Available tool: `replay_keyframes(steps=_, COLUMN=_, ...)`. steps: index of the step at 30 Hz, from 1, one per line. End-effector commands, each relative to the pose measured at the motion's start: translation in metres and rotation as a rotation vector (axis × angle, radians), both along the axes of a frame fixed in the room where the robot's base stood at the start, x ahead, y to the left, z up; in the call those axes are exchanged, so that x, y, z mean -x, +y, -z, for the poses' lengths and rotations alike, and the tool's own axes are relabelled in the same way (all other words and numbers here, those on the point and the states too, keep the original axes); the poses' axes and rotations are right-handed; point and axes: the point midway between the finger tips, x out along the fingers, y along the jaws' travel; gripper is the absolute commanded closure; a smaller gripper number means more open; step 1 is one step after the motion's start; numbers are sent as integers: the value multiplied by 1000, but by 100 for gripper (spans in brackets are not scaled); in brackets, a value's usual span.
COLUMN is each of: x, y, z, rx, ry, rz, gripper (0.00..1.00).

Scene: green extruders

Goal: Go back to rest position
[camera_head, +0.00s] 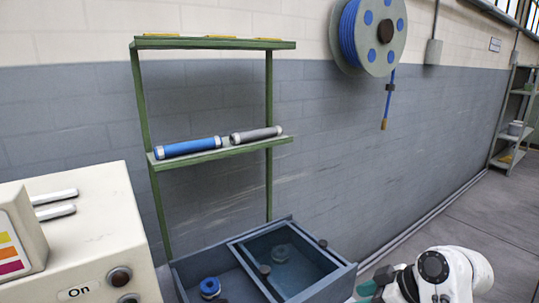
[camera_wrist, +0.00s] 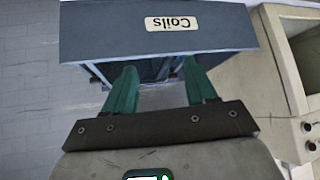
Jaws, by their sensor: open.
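My gripper (camera_wrist: 160,90) is open and empty in the wrist view, with its two green fingers apart. It is in front of a dark blue-grey bin (camera_wrist: 100,35) that carries a label "Coils" (camera_wrist: 173,23), which appears upside down. In the head view my white arm shows at the lower right, beside the bin (camera_head: 318,286); the fingertips are not clear there. A blue coil (camera_head: 210,287) sits in the bin's left compartment.
A green rack (camera_head: 213,153) behind the bin holds a blue roll (camera_head: 187,147) and a grey roll (camera_head: 256,135). A beige machine (camera_head: 90,240) with an "On" label stands at the left. A blue hose reel (camera_head: 368,35) hangs on the wall. Floor is clear at the right.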

Motion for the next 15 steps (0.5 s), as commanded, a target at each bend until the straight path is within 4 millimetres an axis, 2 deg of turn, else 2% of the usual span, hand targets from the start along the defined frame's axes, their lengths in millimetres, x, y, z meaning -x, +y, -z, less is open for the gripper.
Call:
replay_keyframes(steps=8, x=38, y=-7, z=48, rx=25, ry=107, rz=115, gripper=44)
replay_keyframes(steps=11, x=58, y=-11, z=70, rx=40, ry=157, rz=174, gripper=44)
replay_keyframes(steps=15, x=101, y=-19, z=107, rx=73, ry=250, rz=287, gripper=44)
